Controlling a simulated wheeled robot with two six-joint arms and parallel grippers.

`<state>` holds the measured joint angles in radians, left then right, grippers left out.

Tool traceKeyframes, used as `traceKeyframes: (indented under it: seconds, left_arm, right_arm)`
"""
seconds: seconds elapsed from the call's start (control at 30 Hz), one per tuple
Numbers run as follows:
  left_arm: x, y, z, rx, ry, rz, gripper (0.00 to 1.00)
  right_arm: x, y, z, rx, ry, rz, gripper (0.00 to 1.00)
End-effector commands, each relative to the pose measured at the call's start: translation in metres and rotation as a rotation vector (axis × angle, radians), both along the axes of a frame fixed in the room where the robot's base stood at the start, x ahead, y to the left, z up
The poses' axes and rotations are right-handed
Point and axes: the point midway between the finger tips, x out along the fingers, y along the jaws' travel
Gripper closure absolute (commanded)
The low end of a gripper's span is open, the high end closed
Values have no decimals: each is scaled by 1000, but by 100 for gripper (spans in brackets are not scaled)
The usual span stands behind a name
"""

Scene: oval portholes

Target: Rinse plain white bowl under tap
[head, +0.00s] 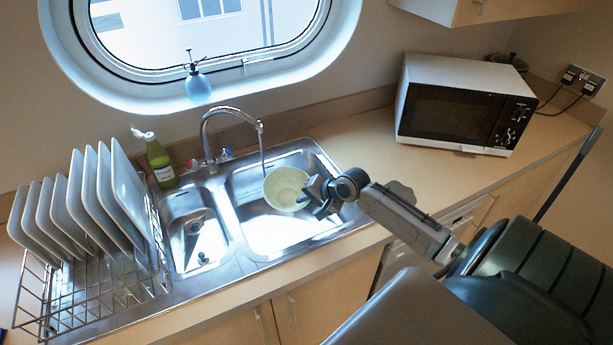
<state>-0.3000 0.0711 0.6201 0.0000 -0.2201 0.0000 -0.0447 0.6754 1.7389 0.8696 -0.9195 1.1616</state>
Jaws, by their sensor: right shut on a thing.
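A pale, plain bowl (285,189) is held tilted over the larger right basin of the sink (262,236), with its inside facing me. My right gripper (311,196) is shut on the bowl's right rim. The curved tap (231,109) arches over the same basin, and a thin stream of water (263,158) falls from its spout towards the bowl's upper left rim. Whether the stream lands inside the bowl is hard to tell. My left gripper is not in the view.
A dish rack (100,300) with several upright white plates stands left of the sink. A green soap bottle (159,163) is behind the small basin. A microwave (457,106) sits at the back right. The counter (350,152) between sink and microwave is clear.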

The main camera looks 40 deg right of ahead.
Motion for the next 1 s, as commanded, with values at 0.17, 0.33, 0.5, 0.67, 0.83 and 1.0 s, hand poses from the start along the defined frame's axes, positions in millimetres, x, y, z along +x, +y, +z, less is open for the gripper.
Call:
traceKeyframes:
  seconds: [0.17, 0.33, 0.5, 0.67, 0.83, 1.0]
  left_arm:
    - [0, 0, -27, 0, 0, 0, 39]
    - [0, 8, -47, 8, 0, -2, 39]
    - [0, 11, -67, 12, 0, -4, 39]
    - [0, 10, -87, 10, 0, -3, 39]
    - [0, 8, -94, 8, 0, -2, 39]
    - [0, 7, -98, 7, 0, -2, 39]
  right_arm:
    - [23, -3, -10, 0, -5, 0, 100]
    - [41, -7, -13, 0, -5, 0, 100]
    - [60, -10, -17, 1, -5, -1, 100]
    - [79, -13, -21, 1, -4, 0, 100]
    - [98, -17, -20, 3, -2, -2, 100]
    - [116, -20, -23, 1, -3, -1, 100]
